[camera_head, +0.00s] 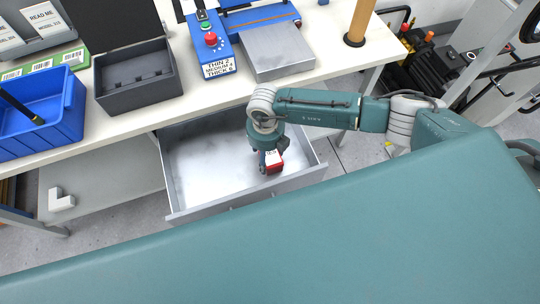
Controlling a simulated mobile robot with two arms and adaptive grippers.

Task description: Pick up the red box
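A small red box (273,168) with a white top is in the open metal drawer (200,172), towards its right side. My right gripper (268,163) points down into the drawer at the box, with the fingers right at it. The fingers are small and partly covered by the wrist, so I cannot tell whether they are closed on the box or only around it. I cannot tell whether the box touches the drawer floor. My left gripper is not in view.
The white table (220,100) above the drawer carries a blue bin (70,115), a grey box (140,90), and a blue device with a red button (211,39). The rest of the drawer is empty. Black equipment (432,65) stands at the right.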

